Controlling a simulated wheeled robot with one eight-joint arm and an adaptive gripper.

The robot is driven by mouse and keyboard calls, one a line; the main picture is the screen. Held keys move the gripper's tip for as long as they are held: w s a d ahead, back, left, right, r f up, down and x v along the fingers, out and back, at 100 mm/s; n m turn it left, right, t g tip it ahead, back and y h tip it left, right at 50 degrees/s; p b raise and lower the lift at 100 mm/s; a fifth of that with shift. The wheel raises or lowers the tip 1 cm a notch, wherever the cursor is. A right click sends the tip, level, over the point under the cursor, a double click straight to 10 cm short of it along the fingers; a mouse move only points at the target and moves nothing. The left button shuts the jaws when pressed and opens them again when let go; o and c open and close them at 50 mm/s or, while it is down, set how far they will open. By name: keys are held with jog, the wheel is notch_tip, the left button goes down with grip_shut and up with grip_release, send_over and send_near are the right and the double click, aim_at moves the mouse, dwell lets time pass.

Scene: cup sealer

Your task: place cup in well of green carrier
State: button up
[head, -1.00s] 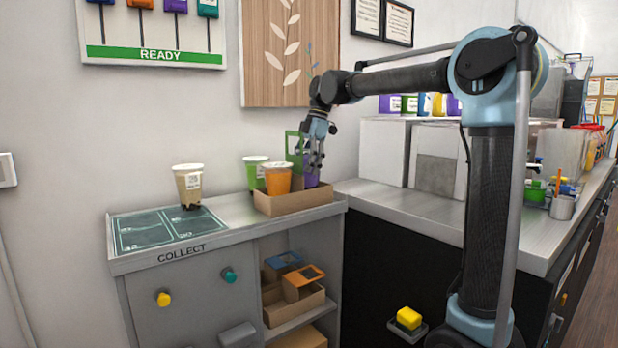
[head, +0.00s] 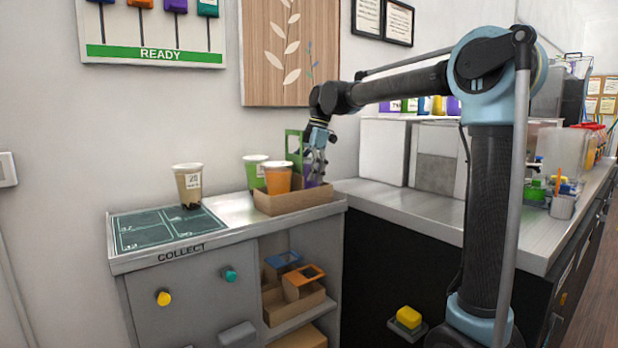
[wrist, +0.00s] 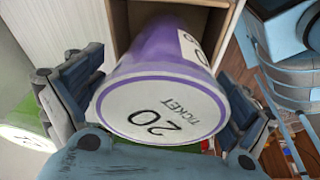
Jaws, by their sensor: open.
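The carrier (head: 300,202) is a cardboard tray with a green upright handle (head: 292,144), near the right end of the grey counter. The purple cup (head: 313,182) is at its right side, partly hidden by my gripper (head: 318,168). In the wrist view, the purple cup (wrist: 163,60) has a white lid reading "20 TICKET" and reaches into a cardboard opening. My gripper's open fingers stand on either side of it. An orange cup (head: 277,180) stands in the carrier's front left. A green cup (head: 256,174) is behind it; its base is hidden.
A beige cup (head: 187,186) stands at the back of the dark COLLECT mat (head: 165,232). Spare cardboard carriers (head: 296,300) sit on the shelf below. White boxes (head: 385,152) stand on the right counter. The wall is close behind the carrier.

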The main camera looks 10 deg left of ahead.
jog(key=shift+r, duration=0.1)
jog(key=v, duration=1.2)
